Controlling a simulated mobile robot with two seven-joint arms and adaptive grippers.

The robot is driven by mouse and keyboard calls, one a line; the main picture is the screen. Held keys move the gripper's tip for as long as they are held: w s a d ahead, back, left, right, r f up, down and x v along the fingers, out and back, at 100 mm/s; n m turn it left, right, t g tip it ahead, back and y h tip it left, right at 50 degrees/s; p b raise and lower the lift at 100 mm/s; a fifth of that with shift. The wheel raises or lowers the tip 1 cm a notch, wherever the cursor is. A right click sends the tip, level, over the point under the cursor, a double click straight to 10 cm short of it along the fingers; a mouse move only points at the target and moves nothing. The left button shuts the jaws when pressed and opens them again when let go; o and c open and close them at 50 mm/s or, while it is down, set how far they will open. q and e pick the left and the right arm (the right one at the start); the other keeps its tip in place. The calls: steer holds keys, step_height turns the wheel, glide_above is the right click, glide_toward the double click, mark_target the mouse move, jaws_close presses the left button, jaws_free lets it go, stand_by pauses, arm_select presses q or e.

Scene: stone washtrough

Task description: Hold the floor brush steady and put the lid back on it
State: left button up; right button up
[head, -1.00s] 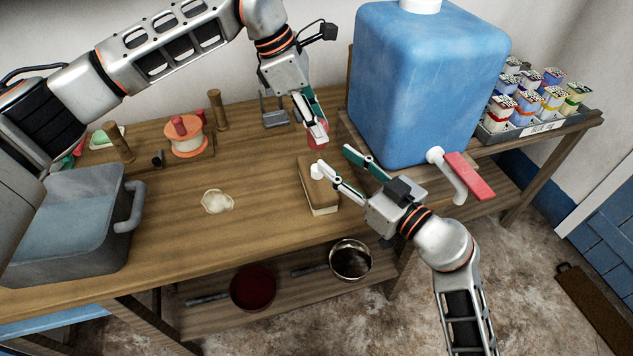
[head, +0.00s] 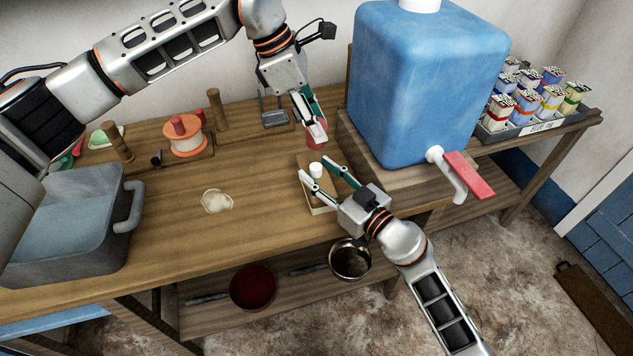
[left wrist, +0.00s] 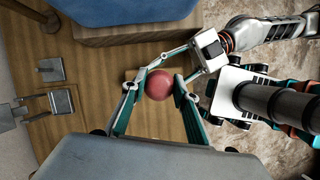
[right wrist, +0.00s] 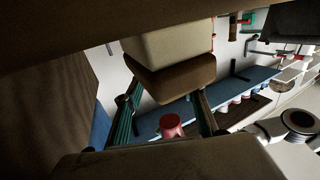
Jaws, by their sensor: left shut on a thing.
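The floor brush (head: 322,208) is a brown block with a cream underside, lying on the table below the blue tank. A white stub (head: 316,170) stands on its top. In the right wrist view the brush (right wrist: 170,75) shows large ahead of the fingers. My right gripper (head: 316,167) is open over the brush, its fingers on either side of the stub; contact is unclear. My left gripper (head: 315,138) is shut on the red, rounded lid (left wrist: 159,84), above and behind the brush.
A blue tank (head: 425,85) with a red-handled tap (head: 468,178) stands close right. A grey basin (head: 65,225) is at left. A pale patch (head: 217,201) lies on the clear middle table. Pans (head: 350,260) sit on the shelf below.

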steer(key=shift+w+a, duration=0.4)
steer(key=shift+w, duration=0.1)
steer(key=shift+c, duration=0.5)
jaws_close()
arm_select(q)
glide_above(316, 166)
steer(key=shift+f, duration=2.45)
steer(key=shift+f, duration=0.1)
steer(key=shift+f, duration=0.8)
steer(key=shift+f, duration=0.6)
